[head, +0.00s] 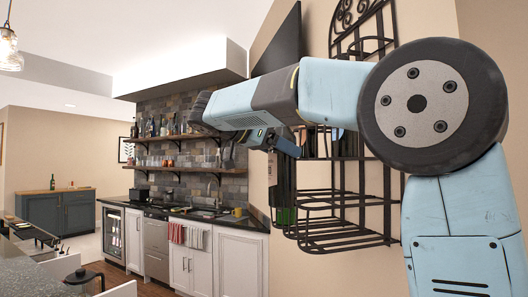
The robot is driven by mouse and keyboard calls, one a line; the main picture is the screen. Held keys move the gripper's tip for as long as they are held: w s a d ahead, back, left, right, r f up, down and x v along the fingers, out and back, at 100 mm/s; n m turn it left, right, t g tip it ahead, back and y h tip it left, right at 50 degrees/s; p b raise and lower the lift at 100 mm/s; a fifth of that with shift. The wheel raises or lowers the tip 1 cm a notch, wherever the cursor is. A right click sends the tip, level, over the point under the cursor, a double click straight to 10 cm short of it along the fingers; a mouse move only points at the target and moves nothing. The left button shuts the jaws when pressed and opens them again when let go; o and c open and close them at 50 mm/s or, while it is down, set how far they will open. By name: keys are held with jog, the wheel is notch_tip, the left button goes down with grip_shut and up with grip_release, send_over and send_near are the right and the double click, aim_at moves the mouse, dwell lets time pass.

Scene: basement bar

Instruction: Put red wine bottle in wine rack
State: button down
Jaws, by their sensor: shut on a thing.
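The wine rack (345,245) is a black wire frame on the beige wall, right of centre, with curled ironwork on top and basket-like tiers below. My arm crosses in front of its upper part. My gripper (284,146) is at the rack's left side, partly hidden by my own wrist, and is shut on the red wine bottle (284,185). The bottle is dark with a greenish lower end and hangs roughly upright below the gripper. Its lower end overlaps the rack's left edge in the picture; I cannot tell whether it is inside or touching the wires.
A counter with a sink (205,212) and white cabinets (190,270) stands left of the rack. Shelves (185,169) with several bottles hang above it. A dark sideboard (58,212) is at the far left.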

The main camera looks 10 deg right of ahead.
jog(key=w+d, duration=0.3)
jog(key=d, duration=0.7)
notch_tip(320, 180, down, 11)
jog(key=shift+s+d+f, duration=0.15)
jog(key=shift+d+f, duration=0.05)
jog(key=shift+d, duration=0.1)
jog(key=shift+f, duration=0.1)
dwell(0.4)
grip_release()
